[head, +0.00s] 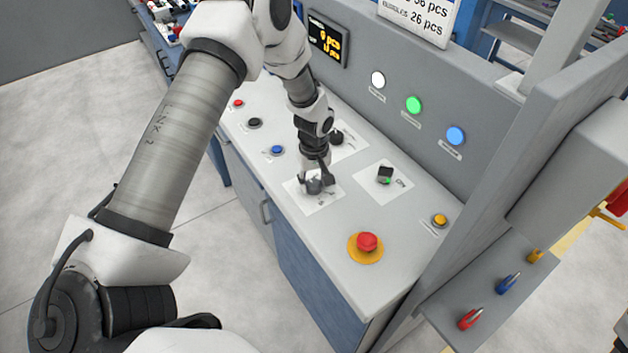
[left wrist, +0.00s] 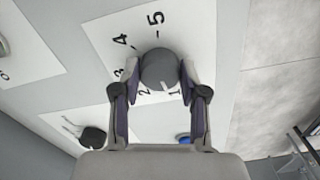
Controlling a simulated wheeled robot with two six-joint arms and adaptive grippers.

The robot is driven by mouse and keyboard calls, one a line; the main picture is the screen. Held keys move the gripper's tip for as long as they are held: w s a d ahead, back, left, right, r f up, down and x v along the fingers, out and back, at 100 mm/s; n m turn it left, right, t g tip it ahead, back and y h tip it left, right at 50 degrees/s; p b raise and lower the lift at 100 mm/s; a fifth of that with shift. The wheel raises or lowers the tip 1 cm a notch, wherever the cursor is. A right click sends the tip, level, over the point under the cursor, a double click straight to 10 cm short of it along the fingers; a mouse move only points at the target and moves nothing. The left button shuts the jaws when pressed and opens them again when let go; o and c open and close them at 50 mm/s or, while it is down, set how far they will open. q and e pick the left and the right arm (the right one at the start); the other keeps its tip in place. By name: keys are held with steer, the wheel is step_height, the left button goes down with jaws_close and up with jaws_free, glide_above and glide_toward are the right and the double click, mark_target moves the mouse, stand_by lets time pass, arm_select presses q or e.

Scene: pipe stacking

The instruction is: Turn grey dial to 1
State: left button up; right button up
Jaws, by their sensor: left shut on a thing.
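The grey dial (head: 313,186) sits on a white card on the sloped console top. In the left wrist view the dial (left wrist: 160,68) is round, with numbers printed around it on the card. A short white mark on its face points towards the 1 (left wrist: 174,93). My left gripper (head: 321,177) comes down onto the dial from above. In the left wrist view its two fingers (left wrist: 160,74) lie on opposite sides of the dial, shut on it. My right gripper is not in view.
A black knob (head: 337,138) on a card stands behind the dial. A red emergency stop (head: 367,242) stands towards the front right. Red, black and blue buttons (head: 277,150) line the left edge. Lamps are on the upright panel (head: 350,65).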

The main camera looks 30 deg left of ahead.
mark_target(313, 184)
arm_select(q)
steer(key=o, duration=1.1)
steer(key=shift+o, duration=0.2)
steer(key=shift+w+a+f, duration=0.1)
step_height(313, 184, up, 12)
